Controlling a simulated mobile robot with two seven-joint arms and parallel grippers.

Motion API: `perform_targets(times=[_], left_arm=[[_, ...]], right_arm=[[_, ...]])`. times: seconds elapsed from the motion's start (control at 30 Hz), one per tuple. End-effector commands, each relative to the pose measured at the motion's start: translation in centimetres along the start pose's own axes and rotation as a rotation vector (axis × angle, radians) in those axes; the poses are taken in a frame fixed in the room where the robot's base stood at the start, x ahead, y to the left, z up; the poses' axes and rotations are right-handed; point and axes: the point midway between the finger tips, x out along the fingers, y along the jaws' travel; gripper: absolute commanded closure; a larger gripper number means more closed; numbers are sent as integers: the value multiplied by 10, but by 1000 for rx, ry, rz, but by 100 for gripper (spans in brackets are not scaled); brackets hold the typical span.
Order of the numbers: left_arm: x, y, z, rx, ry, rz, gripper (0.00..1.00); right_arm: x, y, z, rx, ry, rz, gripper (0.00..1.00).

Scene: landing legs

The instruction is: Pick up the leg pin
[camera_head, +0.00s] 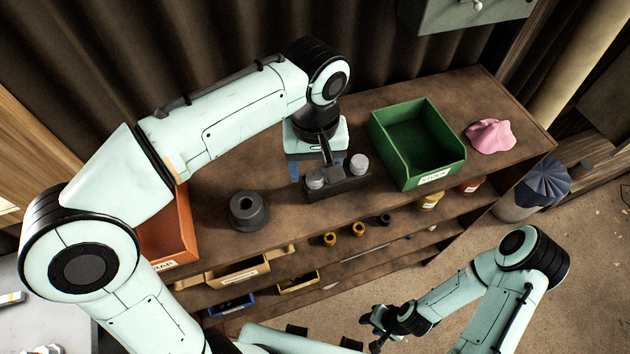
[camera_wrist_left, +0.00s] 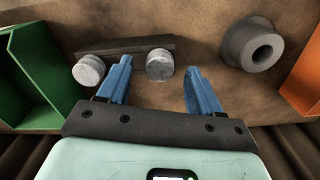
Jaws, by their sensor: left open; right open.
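The name leg pin fits the two short grey cylinders on a dark block (camera_head: 340,187); I cannot tell which is meant. In the head view one is at the block's left end, the left pin (camera_head: 315,178), the other is the right pin (camera_head: 359,163). The wrist view is flipped: the left pin (camera_wrist_left: 160,65) shows right, the right pin (camera_wrist_left: 89,70) left. My left gripper (camera_wrist_left: 158,68) is open, its blue fingers on either side of the left pin, one finger close to it. Contact is unclear. My right gripper (camera_head: 377,327) is open and empty, low, away from the shelf.
A dark hollow ring (camera_head: 248,210) stands left of the block. A green bin (camera_head: 417,145) stands right, with a pink cloth (camera_head: 490,136) beyond it. An orange bin (camera_head: 172,232) is at the left. Lower shelves hold small trays and yellow parts. Bare top lies between ring and block.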

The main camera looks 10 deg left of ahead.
Motion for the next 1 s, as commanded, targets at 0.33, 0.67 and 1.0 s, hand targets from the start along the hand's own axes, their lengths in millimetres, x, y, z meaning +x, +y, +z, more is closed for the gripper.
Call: perform_targets(times=[0.33, 0.67, 1.0], left_arm=[[12, 0, 0, -1, 0, 0, 35], [11, 0, 0, -1, 1, 1, 100], [-16, 1, -1, 0, 5, 5, 100]], right_arm=[[3, 2, 2, 1, -3, 1, 57], [3, 2, 2, 1, -3, 1, 57], [-6, -3, -4, -2, 5, -2, 57]])
